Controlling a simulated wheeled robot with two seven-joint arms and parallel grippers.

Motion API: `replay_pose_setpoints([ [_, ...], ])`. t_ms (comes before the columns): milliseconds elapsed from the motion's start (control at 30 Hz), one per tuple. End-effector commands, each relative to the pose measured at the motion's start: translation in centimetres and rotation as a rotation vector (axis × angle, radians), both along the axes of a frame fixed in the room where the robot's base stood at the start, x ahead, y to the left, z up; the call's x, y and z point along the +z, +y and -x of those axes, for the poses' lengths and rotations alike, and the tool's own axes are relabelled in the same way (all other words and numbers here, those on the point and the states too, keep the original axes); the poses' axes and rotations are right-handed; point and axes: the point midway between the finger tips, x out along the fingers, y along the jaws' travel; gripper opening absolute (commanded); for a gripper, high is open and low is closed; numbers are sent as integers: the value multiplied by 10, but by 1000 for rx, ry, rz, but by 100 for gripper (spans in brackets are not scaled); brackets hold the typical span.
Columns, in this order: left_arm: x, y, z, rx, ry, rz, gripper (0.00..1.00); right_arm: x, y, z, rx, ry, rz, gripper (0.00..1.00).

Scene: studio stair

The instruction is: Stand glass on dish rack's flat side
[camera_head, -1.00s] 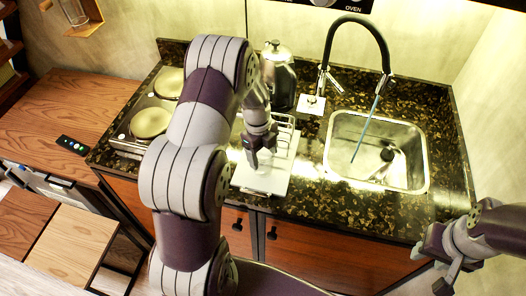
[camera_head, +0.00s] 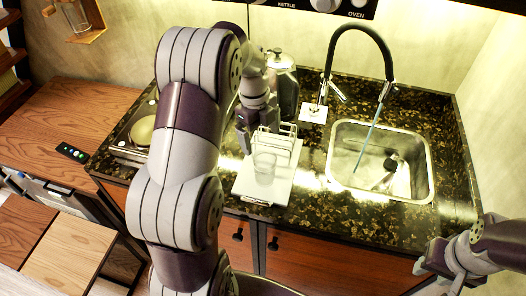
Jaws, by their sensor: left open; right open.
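A clear glass (camera_head: 264,167) stands upright on the flat white side of the dish rack (camera_head: 268,190), in front of its wire slots. My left gripper (camera_head: 243,140) is open, pointing down just behind and to the left of the glass, apart from it in the picture. My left arm hides part of the counter to the left of the rack. My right gripper (camera_head: 432,266) is open and empty at the lower right, in front of the counter's edge.
A steel kettle (camera_head: 283,85) stands behind the rack. The sink (camera_head: 336,165) and its black tap (camera_head: 358,30) are to the right. Dark speckled counter lies bare between rack and sink.

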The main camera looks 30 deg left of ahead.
Motion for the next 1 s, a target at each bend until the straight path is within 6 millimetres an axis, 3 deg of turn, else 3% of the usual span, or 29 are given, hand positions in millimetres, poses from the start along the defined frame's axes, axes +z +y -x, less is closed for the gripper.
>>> replay_pose_setpoints([
  [33, 12, 1, 0, 0, 1, 0, 97, 11, 0, -1, 0, -3, 0, 43],
  [167, 18, -6, 6, 100, 10, -14, 97, 12, 0, -1, 0, -3, 0, 43],
  [267, 18, -29, 26, 399, 26, -47, 97, 11, 0, -1, 0, -3, 0, 43],
  [400, 16, -64, 71, 991, 22, -74, 97, 11, 0, -1, 0, -2, 0, 43],
  [600, 9, -93, 128, 1637, 15, -25, 97, 11, 0, -1, 0, -2, 0, 43],
  [767, 6, -98, 146, 1826, 21, 4, 97, 11, 0, -1, 0, -3, 0, 43],
  [1000, 6, -98, 146, 1838, 23, 4, 97, 11, 0, -1, 0, -2, 0, 43],
])
